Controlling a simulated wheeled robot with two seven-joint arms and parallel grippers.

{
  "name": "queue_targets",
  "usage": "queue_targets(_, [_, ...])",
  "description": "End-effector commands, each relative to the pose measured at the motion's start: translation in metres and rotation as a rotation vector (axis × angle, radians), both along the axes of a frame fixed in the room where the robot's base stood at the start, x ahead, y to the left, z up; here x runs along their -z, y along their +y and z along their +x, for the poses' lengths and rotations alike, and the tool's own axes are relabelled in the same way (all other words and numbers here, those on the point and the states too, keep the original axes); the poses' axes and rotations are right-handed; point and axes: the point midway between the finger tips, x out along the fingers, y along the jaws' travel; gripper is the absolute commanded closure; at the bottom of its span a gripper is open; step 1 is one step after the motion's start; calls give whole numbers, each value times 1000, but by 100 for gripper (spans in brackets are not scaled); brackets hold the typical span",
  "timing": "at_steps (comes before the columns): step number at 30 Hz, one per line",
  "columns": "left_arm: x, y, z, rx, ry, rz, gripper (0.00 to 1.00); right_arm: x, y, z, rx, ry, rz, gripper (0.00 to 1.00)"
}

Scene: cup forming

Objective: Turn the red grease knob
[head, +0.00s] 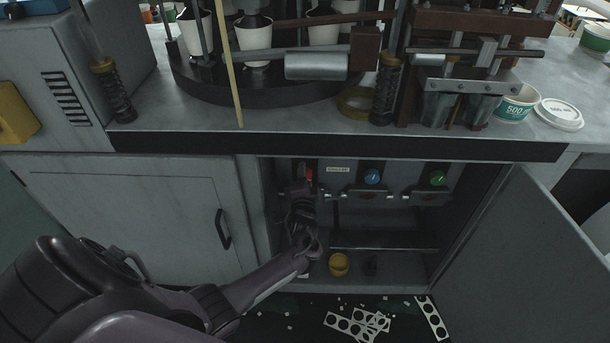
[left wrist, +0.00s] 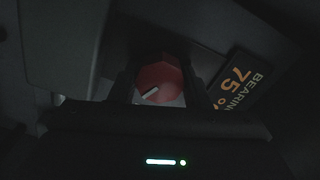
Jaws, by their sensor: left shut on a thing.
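The red grease knob (left wrist: 158,82) shows in the left wrist view with a pale pointer mark on its face. In the head view only a small red part of it (head: 309,175) shows beside my gripper, inside the open cabinet. My left gripper (head: 303,190) reaches into the cabinet. In the left wrist view its two dark fingers (left wrist: 158,86) stand on either side of the knob and are shut on it. A dark label with orange "BEARING" and "75" (left wrist: 238,82) is right of the knob. My right gripper is not in view.
A blue knob (head: 372,176) and a green knob (head: 438,178) sit to the right in the cabinet. The open door (head: 530,250) stands at the right. A yellow cup (head: 339,264) is on the cabinet floor. The machine table's edge (head: 340,146) runs above.

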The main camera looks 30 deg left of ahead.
Motion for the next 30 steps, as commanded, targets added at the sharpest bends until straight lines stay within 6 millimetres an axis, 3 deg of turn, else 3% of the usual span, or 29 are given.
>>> queue_targets(20, [2, -1, -1, 0, 40, 58, 80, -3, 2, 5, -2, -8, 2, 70])
queue_targets(21, [2, 0, -1, 0, 40, 58, 56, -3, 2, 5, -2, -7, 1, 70])
queue_targets(26, [2, 0, -1, 0, 39, 57, 35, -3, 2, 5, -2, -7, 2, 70])
queue_targets(30, [1, 0, 0, 1, 37, 57, 35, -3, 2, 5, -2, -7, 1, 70])
